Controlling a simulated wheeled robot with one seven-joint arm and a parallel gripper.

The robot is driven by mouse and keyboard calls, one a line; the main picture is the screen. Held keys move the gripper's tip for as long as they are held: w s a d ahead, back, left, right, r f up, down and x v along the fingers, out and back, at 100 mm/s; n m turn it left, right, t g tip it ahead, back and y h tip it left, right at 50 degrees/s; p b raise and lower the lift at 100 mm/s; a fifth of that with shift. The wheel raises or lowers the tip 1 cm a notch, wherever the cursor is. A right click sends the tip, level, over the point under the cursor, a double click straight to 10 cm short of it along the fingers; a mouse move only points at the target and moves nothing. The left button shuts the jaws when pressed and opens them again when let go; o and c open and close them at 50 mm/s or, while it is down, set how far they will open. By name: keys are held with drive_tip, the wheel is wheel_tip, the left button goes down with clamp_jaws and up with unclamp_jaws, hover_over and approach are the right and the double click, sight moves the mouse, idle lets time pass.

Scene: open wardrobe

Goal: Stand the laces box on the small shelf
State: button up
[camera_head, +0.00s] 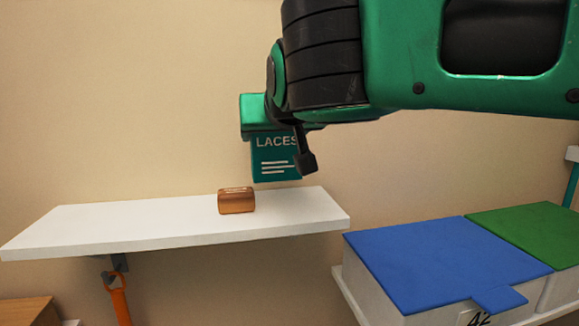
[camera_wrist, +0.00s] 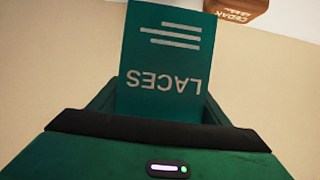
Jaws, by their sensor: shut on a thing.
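The laces box (camera_head: 274,163) is a teal box with white "LACES" lettering and white lines. My gripper (camera_head: 285,145) is shut on it and holds it upright, lettering the right way up in the head view, above or in front of the small white shelf (camera_head: 150,228). I cannot tell its exact distance from the shelf. In the wrist view the laces box (camera_wrist: 165,60) stands out from between my fingers, upside down in that picture. The box's upper end is hidden by my gripper.
A small brown box (camera_head: 236,201) stands on the shelf; it shows in the wrist view as a brown "CEDAR" box (camera_wrist: 236,8). The shelf's left part is clear. Lower right are boxes with a blue lid (camera_head: 440,258) and a green lid (camera_head: 530,232). An orange-handled thing (camera_head: 119,300) hangs below the shelf.

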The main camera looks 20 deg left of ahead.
drive_tip(key=shift+w+d+f, duration=0.25)
drive_tip(key=shift+d+f, duration=0.25)
drive_tip(key=shift+f, duration=0.5)
drive_tip(key=shift+w+d+f, duration=0.3)
drive_tip(key=shift+d+f, duration=0.2)
drive_tip(key=shift+f, duration=0.55)
drive_tip(key=shift+w+d+f, duration=0.25)
drive_tip(key=shift+d+f, duration=0.25)
drive_tip(key=shift+f, duration=0.5)
drive_tip(key=o, duration=1.1)
drive_tip(key=v, duration=1.2)
